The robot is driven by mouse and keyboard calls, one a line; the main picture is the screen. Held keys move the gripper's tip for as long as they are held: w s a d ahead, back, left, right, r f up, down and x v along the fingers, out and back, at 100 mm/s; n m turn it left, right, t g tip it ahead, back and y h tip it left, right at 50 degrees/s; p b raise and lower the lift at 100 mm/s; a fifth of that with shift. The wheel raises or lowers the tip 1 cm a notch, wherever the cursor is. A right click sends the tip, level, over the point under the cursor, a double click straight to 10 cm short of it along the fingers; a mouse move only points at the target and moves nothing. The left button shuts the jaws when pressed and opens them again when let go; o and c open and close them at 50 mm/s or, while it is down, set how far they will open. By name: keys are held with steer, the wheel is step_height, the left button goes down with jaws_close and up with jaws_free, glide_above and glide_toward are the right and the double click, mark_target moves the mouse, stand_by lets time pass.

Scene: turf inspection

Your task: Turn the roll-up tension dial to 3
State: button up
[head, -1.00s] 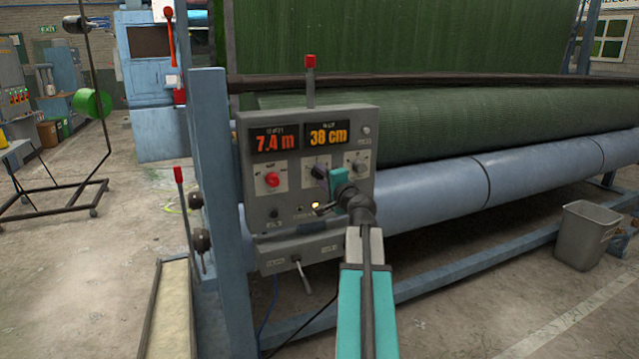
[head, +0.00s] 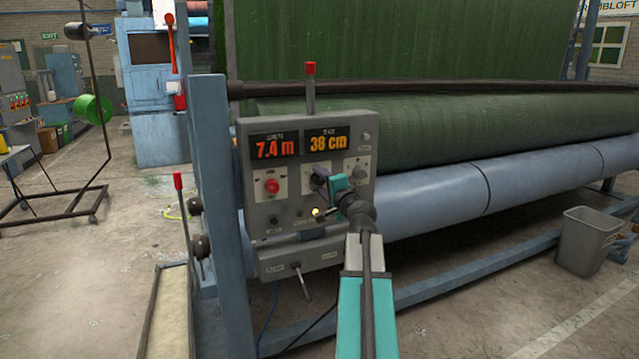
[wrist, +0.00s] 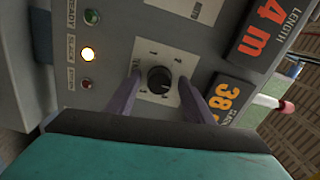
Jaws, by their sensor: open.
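The tension dial is a black round knob on a pale square plate, seen between my fingers in the wrist view (wrist: 158,79). My gripper (wrist: 160,95) is open, with one purple finger on each side of the dial. I cannot tell whether the fingers touch it. In the head view my gripper (head: 322,180) is at the front of the grey control panel (head: 257,225) and largely hides the dial there.
The panel displays (head: 299,144) read 7.4 m and 38 cm. A red knob (head: 271,187) sits left of the dial. An amber lamp (wrist: 88,54) is lit. A lever (head: 301,282) sticks out below. A green turf roll (head: 400,126) lies behind; a grey bin (head: 588,240) stands right.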

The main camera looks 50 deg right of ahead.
steer(key=b+v, duration=0.2)
steer(key=v, duration=0.9)
steer(key=shift+s+f, duration=0.2)
steer(key=shift+s, duration=0.05)
steer(key=b, duration=0.3)
steer(key=shift+s+a, duration=0.25)
steer(key=shift+s, duration=0.15)
steer(key=shift+s+a+b, duration=0.15)
steer(key=shift+s+b, duration=0.15)
steer(key=shift+b, duration=0.55)
steer(key=shift+s+a+r+b, duration=0.15)
steer(key=shift+s+b, duration=0.15)
steer(key=shift+b, duration=0.35)
